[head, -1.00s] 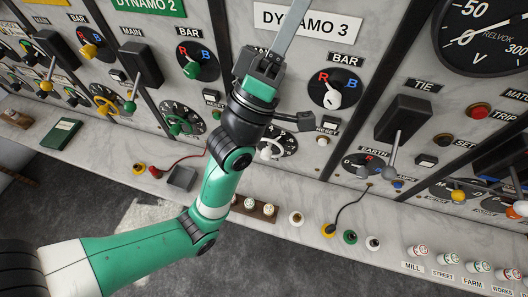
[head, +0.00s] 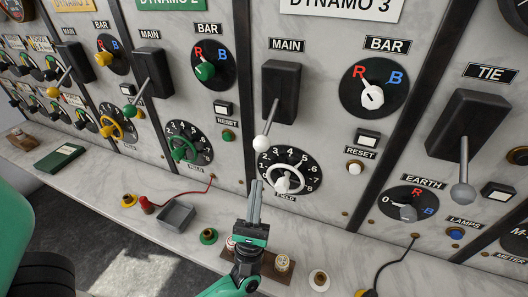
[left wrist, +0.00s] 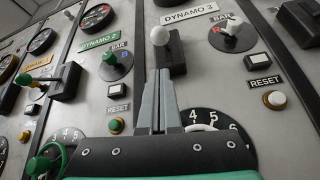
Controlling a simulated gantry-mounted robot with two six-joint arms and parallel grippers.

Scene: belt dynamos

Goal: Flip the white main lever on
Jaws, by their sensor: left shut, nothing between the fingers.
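The white main lever is the Dynamo 3 MAIN switch, with a black housing (head: 281,86) and a white ball knob (head: 262,143). Its handle slants down out of the housing in the head view. The knob also shows in the left wrist view (left wrist: 159,35), beyond my fingertips. My left gripper (head: 254,186) is shut and empty, fingers pointing up. It is below the knob, apart from it in the head view, and in front of the lower panel, left of the white field handwheel (head: 288,181). My right gripper is not in view.
The BAR selector (head: 372,96) with a white pointer is right of the lever, above a white reset button (head: 354,168). The green-knobbed main lever (head: 130,111) is to the left. A grey tray (head: 176,215) and several terminals sit on the marble ledge below.

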